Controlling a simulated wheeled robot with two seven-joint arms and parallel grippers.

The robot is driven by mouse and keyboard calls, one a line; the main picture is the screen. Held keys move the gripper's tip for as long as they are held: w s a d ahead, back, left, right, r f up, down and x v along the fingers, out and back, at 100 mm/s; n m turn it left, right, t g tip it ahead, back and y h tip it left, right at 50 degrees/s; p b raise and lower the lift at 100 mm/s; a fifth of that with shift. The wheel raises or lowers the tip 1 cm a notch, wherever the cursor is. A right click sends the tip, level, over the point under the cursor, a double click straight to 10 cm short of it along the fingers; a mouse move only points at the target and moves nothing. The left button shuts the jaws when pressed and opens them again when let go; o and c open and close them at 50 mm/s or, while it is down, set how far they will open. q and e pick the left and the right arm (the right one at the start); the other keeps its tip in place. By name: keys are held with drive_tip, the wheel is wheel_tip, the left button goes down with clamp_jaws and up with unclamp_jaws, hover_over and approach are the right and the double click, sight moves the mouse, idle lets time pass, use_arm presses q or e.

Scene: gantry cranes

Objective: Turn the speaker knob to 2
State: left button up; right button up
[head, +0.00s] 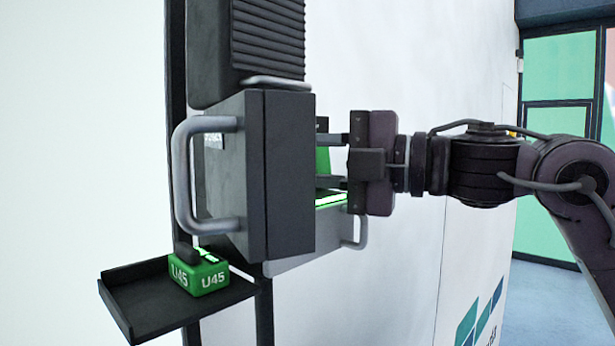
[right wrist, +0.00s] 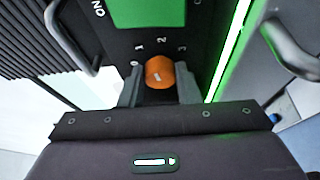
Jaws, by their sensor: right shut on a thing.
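An orange knob (right wrist: 160,71) with a small white mark shows in the right wrist view, on a dark panel (right wrist: 130,32). The numbers 0, 1, 2 and 3 run around its far side, and the 2 is almost straight above it in this view. I cannot tell which number the mark points to. My right gripper (right wrist: 159,90) is shut on the knob, with one finger on each side. In the head view the right gripper (head: 333,160) reaches in from the right behind the dark box (head: 285,170), and the knob is hidden there. My left gripper is not in view.
A silver handle (head: 182,180) sticks out at the box's left. A ribbed dark unit (head: 265,45) is above.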

drive_tip(key=shift+f+m+t+y+b, duration=0.15)
drive_tip(key=shift+m+t+y+b, duration=0.15)
drive_tip(key=shift+m+b, duration=0.6)
drive_tip(key=shift+f+m+t+y+b, duration=0.1)
drive_tip(key=shift+m+t+y+b, duration=0.25)
drive_tip(key=shift+m, duration=0.95)
drive_tip(key=o, duration=1)
drive_tip(key=shift+a, duration=0.1)
